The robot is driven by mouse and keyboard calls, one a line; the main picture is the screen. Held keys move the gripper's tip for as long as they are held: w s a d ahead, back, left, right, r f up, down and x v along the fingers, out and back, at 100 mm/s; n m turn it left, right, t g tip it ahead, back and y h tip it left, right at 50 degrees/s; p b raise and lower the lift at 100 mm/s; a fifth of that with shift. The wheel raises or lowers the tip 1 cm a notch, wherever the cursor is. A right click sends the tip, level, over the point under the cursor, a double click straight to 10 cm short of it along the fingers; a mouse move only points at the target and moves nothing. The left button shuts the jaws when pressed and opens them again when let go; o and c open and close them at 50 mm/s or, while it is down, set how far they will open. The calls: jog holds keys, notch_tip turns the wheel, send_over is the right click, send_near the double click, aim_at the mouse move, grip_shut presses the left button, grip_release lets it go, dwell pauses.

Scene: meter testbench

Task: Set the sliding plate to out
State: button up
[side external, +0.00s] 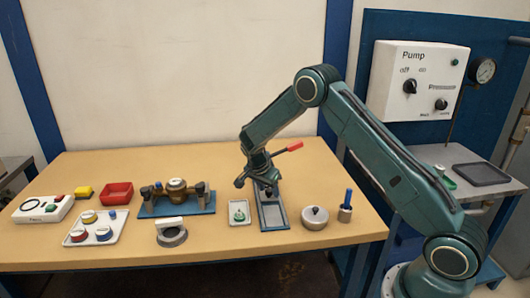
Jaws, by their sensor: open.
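What looks like the sliding plate is a long grey slide unit (272,216) with a raised rim, lying on the bench just right of the middle. Its long side runs from the back towards the front edge. My gripper (257,186) points down at the unit's far end and hides part of that end. My gripper is open, and I see nothing held between its fingers. I cannot tell whether a finger touches the unit. The plate's exact position along the unit is too small to read.
A small tray with a green piece (239,212) lies close left of the unit. A lidded round pot (314,217) and a blue-handled tool (346,204) stand right. A red-handled lever (288,148) shows behind my gripper. A brass meter (177,192) stands further left.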

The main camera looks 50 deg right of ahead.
grip_shut()
jog(key=shift+s+a, duration=3.5)
jog(key=shift+a, duration=0.1)
grip_release()
jog(key=shift+r, duration=0.15)
jog(key=v, duration=1.3)
jog(key=shift+a+r, duration=0.2)
jog(key=shift+r, duration=0.05)
